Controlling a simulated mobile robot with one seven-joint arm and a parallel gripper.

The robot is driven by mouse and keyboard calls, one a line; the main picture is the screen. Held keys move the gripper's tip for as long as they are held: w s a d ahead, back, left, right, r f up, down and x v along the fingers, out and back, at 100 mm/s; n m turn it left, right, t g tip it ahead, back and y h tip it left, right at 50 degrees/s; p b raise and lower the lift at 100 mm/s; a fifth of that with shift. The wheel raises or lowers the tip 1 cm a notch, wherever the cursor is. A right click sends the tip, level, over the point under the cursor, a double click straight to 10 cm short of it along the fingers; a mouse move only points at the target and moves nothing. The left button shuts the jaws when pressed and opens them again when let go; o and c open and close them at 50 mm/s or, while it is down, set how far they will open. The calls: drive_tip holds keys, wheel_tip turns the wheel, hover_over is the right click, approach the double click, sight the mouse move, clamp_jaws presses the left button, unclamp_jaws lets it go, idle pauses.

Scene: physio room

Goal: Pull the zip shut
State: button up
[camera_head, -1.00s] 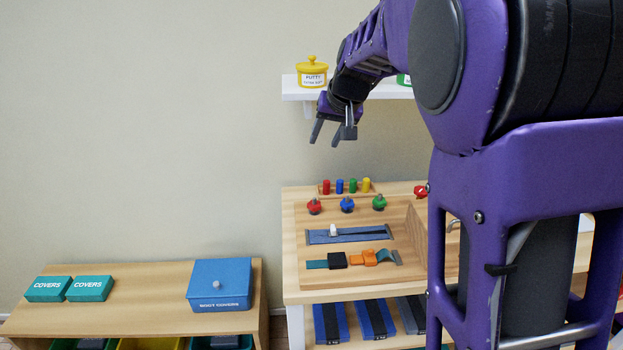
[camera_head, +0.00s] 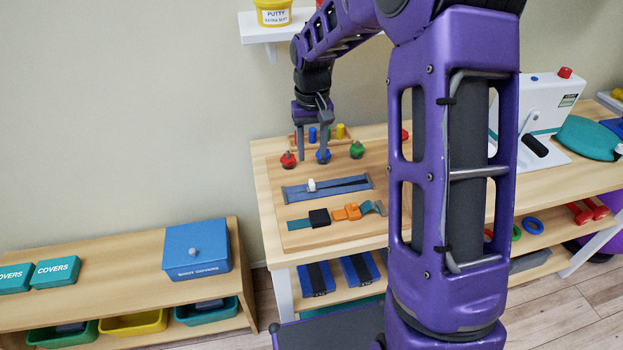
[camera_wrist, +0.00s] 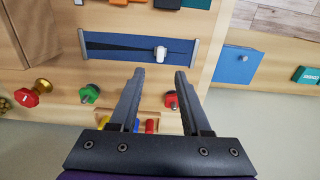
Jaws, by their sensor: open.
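The zip is set in a blue fabric strip (camera_head: 345,186) on the wooden board, with a dark V-shaped gap open towards its right end. Its white pull tab (camera_head: 311,185) stands near the left end. In the wrist view the strip (camera_wrist: 118,46) runs across the top, with the white tab (camera_wrist: 160,54) at its right part. My gripper (camera_head: 313,152) is open and empty, pointing down above the row of coloured knobs, behind the strip. In the wrist view its fingertips (camera_wrist: 160,72) lie apart, just short of the tab in the picture.
A red knob (camera_head: 288,160), a blue knob (camera_head: 323,156) and a green knob (camera_head: 357,150) stand behind the strip. Coloured pegs (camera_head: 340,131) stand behind them. A buckle strap (camera_head: 347,212) lies in front. A blue box (camera_head: 196,249) sits on the left bench.

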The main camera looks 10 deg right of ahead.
sight(312, 182)
wheel_tip(312, 182, down, 9)
drive_tip(key=shift+f+b, duration=0.1)
drive_tip(key=shift+b, duration=0.3)
clamp_jaws()
idle(1.3)
